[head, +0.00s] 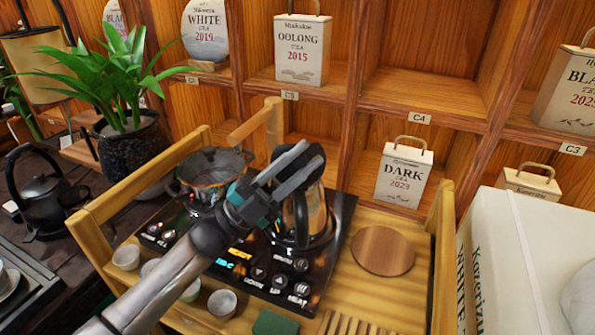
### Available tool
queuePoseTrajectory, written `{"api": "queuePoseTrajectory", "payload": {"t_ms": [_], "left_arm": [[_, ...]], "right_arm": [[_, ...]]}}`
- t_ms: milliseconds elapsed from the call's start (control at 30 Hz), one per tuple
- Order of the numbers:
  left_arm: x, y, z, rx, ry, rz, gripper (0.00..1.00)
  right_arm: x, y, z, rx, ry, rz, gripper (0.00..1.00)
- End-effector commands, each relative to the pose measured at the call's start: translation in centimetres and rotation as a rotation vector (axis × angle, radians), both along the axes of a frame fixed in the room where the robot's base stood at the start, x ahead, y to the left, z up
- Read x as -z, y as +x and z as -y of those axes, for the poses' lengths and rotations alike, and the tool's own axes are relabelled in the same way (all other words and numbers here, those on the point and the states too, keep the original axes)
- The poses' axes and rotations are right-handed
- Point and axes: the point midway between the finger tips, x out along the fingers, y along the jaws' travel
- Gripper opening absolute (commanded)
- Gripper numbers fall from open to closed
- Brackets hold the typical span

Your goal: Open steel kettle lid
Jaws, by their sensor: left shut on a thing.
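The steel kettle (318,218) stands on the black control-panel stove at the middle of the head view. Its body is dark and shiny, with a dark handle on the near side. My left gripper (300,166) reaches in from the lower left and is at the top of this kettle. Its fingers are shut on the kettle's lid, which they mostly hide. I cannot tell whether the lid is still seated or raised. My right gripper is not in view.
A dark pot (212,170) sits left of the kettle on the wooden tray table. Small cups (222,303) line its front. A round wooden board (383,250) lies to the right. A black kettle (40,195) and a potted plant (128,140) stand at left. A white box (515,265) stands at right.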

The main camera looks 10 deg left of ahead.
Motion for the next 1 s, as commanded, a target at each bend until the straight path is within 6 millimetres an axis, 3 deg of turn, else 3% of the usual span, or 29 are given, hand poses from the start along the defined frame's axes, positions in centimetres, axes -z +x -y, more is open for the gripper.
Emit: {"api": "queuePoseTrajectory", "payload": {"t_ms": [33, 700, 733, 933, 1000], "left_arm": [[0.84, -0.13, 0.00, 0.001, 0.002, 0.024, 0.00], [0.97, -0.44, 0.06, -0.001, 0.018, 0.073, 0.00], [0.97, -0.44, 0.06, -0.001, 0.018, 0.073, 0.32], [1.01, -0.44, 0.08, -0.001, 0.019, 0.071, 0.54], [1.02, -0.44, 0.09, -0.001, 0.019, 0.071, 0.56]], "right_arm": [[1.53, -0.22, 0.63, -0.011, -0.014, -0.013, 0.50], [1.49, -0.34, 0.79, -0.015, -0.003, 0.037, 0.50], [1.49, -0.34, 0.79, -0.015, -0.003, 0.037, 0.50], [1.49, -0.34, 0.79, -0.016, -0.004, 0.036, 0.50], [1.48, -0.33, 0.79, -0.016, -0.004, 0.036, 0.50]]}}
